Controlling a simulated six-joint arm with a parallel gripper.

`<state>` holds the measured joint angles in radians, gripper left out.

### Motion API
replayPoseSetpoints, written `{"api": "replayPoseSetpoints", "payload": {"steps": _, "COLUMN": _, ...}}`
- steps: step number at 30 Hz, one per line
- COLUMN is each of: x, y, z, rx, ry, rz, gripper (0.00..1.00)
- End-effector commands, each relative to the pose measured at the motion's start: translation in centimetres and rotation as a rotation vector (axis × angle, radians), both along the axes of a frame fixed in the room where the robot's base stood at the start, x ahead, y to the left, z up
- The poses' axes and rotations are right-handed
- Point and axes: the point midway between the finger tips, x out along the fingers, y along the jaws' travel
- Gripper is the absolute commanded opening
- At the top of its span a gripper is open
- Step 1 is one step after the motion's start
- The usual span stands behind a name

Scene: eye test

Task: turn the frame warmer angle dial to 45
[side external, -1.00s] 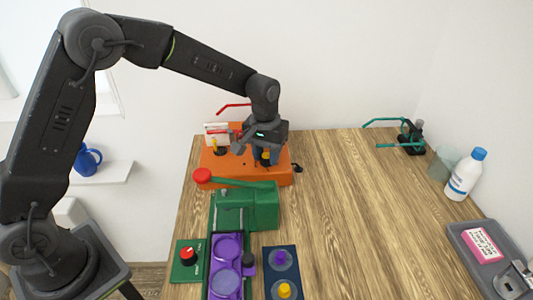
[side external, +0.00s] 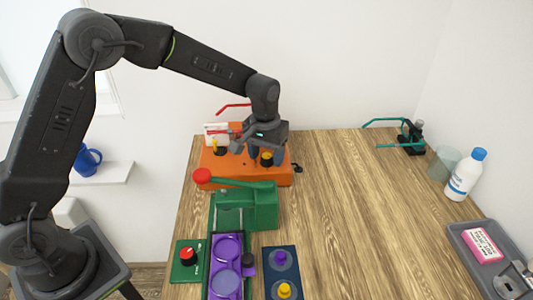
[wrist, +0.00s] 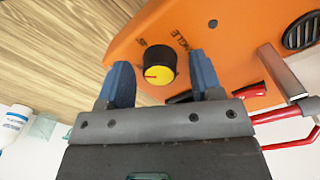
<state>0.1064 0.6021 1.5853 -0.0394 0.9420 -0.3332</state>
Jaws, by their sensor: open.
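The frame warmer is an orange box (side external: 222,170) at the back left of the table in the side external view; its top also shows in the wrist view (wrist: 225,30). Its angle dial (wrist: 158,66) is a black knob with a yellow top and a short red pointer line, directed left in the wrist view. The word ANGLE and a small mark, too blurred to read surely, are printed beside it. The dial also shows in the side external view (side external: 266,161). My gripper (wrist: 161,78) is open, its blue fingers on either side of the dial with visible gaps.
Red handles (wrist: 285,116) and a metal bracket lie close to the right of my gripper in the wrist view. A green press (side external: 260,205) with a red-knobbed lever stands in front of the warmer. The table's middle right (side external: 350,210) is clear.

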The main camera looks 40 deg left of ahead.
Motion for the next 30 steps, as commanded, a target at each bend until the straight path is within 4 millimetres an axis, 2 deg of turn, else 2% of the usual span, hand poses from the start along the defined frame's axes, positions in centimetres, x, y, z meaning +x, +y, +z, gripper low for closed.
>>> {"api": "replayPoseSetpoints", "payload": {"steps": 5, "x": 0.0, "y": 0.0, "z": 0.1, "rx": 0.000, "ry": 0.000, "rz": 0.000, "gripper": 0.59}}
{"api": "replayPoseSetpoints", "payload": {"steps": 8, "x": 0.0, "y": 0.0, "z": 1.0, "rx": 0.000, "ry": -0.002, "rz": 0.000, "gripper": 0.59}}
{"api": "replayPoseSetpoints", "payload": {"steps": 11, "x": 0.0, "y": 0.1, "z": 2.5, "rx": 0.000, "ry": -0.004, "rz": 0.000, "gripper": 0.59}}
{"api": "replayPoseSetpoints", "payload": {"steps": 21, "x": 0.0, "y": 0.3, "z": 10.0, "rx": -0.001, "ry": -0.004, "rz": 0.000, "gripper": 0.59}}
{"api": "replayPoseSetpoints", "payload": {"steps": 25, "x": -0.1, "y": 0.4, "z": 12.1, "rx": 0.000, "ry": -0.003, "rz": 0.000, "gripper": 0.59}}
{"api": "replayPoseSetpoints", "payload": {"steps": 30, "x": -0.1, "y": 0.5, "z": 13.6, "rx": 0.000, "ry": -0.001, "rz": 0.000, "gripper": 0.59}}
